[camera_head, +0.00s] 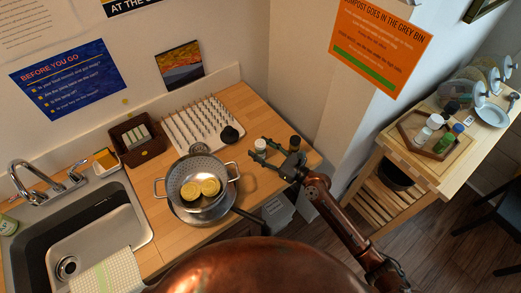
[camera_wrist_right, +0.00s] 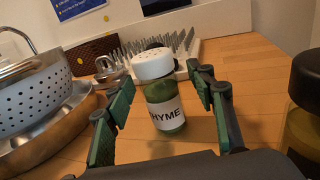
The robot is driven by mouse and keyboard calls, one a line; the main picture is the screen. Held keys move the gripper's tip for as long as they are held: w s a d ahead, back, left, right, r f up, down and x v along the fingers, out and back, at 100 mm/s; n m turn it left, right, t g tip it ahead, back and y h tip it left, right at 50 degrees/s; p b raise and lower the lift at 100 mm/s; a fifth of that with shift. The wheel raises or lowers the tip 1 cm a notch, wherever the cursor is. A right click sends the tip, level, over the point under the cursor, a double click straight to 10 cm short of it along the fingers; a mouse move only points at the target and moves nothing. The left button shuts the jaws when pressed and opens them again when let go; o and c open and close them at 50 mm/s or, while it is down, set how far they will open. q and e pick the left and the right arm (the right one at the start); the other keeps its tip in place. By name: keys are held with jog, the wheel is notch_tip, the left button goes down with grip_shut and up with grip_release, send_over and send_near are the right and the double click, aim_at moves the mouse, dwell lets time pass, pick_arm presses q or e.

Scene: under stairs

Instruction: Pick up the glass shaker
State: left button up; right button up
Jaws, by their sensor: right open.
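The glass shaker (camera_head: 260,146) stands upright on the wooden counter, near its right end. In the right wrist view the shaker (camera_wrist_right: 167,112) has a white perforated lid, green contents and a label reading THYME. My right gripper (camera_head: 268,155) reaches in from the lower right at the shaker. In the wrist view its two green-padded fingers (camera_wrist_right: 160,92) are spread, one on each side of the shaker, with visible gaps. It holds nothing. My left gripper is not in view.
A dark-lidded jar (camera_head: 294,143) stands just right of the shaker; it is close on the right in the wrist view (camera_wrist_right: 304,125). A steel colander (camera_head: 180,180) with yellow pieces sits to the left. A spiked drying rack (camera_head: 190,112) and a black knob-like object (camera_head: 230,134) are behind.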

jog(key=c, duration=1.3)
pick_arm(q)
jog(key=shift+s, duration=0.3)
